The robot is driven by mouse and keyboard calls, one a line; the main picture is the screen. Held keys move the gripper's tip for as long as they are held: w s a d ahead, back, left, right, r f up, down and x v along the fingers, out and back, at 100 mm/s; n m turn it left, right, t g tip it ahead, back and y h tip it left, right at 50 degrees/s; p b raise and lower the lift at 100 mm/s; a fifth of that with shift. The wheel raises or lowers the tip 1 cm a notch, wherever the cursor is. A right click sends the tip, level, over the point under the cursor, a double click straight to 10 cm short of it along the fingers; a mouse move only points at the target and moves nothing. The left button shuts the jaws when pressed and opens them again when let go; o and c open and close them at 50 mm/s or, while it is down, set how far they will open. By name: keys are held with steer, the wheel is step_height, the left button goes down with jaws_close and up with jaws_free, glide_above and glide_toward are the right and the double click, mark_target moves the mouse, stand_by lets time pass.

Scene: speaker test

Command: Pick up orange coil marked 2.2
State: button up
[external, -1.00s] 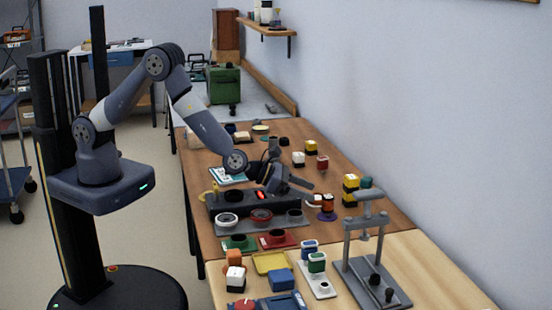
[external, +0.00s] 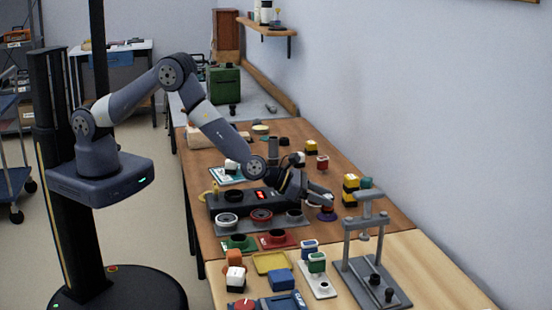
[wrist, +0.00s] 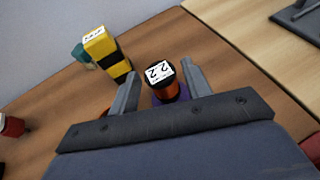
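The orange coil (wrist: 170,92), with a black top and a white label that appears to read 2.2, stands upright in the wrist view on something purple. My gripper (wrist: 158,78) is open, with one finger on either side of the coil. A gap shows between the coil and the left finger; the right finger is very close to it, and I cannot tell if they touch. In the external view my gripper (external: 320,196) is low over the bench above a purple disc (external: 327,215), and it hides the coil.
A yellow-and-black stack (wrist: 108,55) and a teal piece (wrist: 78,52) stand beyond the left finger. A grey press stand (external: 376,262) is at the right front. A black unit with a red light (external: 232,203) lies beside the gripper. Bare wood shows right of the coil.

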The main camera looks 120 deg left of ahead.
steer(key=c, duration=0.8)
